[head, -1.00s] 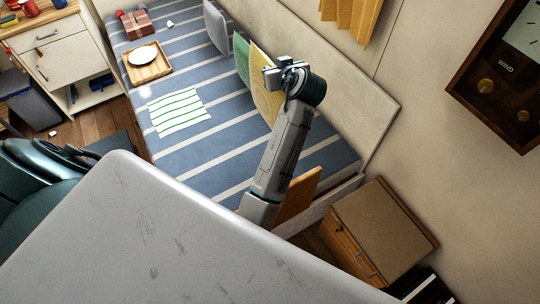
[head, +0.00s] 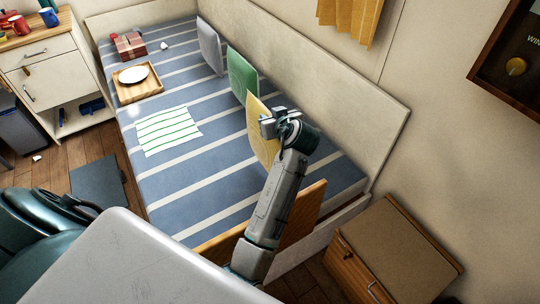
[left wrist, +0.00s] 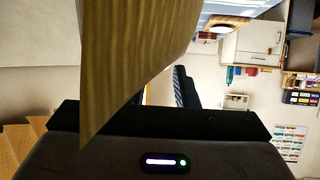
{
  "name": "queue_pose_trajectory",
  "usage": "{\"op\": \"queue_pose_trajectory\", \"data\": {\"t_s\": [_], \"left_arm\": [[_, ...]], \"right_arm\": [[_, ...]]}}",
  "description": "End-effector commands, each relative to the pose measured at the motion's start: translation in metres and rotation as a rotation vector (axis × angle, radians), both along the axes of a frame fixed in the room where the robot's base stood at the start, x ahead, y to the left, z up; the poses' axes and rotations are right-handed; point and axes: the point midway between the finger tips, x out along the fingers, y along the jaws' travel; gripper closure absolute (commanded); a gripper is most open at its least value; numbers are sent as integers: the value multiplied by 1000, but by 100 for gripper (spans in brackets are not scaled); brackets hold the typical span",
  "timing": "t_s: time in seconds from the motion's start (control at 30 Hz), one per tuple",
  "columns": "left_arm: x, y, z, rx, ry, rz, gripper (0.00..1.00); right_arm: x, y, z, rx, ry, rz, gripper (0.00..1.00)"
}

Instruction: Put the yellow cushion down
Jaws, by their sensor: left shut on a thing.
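The yellow cushion (head: 257,143) stands on edge near the wall side of the striped bed, in front of the green cushion (head: 240,76). My left gripper (head: 268,126) is shut on its upper right edge. I cannot tell if its lower edge touches the bed. In the left wrist view the cushion (left wrist: 125,60) fills the upper middle, held between the jaws and hiding part of them. My right gripper is not in view.
The bed (head: 200,178) also holds a grey cushion (head: 210,45), a striped cloth (head: 168,130), a tray (head: 150,91) with a white plate, and a red box (head: 129,45). A wooden end board (head: 300,215) and cabinet (head: 385,245) are near my arm. The bed's middle is clear.

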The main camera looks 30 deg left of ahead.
Motion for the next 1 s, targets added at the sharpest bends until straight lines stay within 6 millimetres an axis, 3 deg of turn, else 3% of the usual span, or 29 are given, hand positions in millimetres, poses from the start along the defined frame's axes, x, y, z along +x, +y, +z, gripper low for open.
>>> {"op": "queue_pose_trajectory", "data": {"t_s": [0.1,0.53,0.73,0.77,0.8,0.87,1.0], "left_arm": [[0,0,-21,1,3,0,100],[0,1,-67,2,1,0,100],[0,0,-70,0,-2,0,100],[0,0,-71,-1,0,-1,72],[0,0,-71,-1,0,-1,64],[0,0,-71,-1,0,-1,52],[0,0,-71,-1,0,-1,50]], "right_arm": [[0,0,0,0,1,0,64],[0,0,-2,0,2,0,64],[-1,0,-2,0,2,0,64],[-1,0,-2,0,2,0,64],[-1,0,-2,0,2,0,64],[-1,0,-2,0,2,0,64],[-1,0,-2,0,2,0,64]]}}
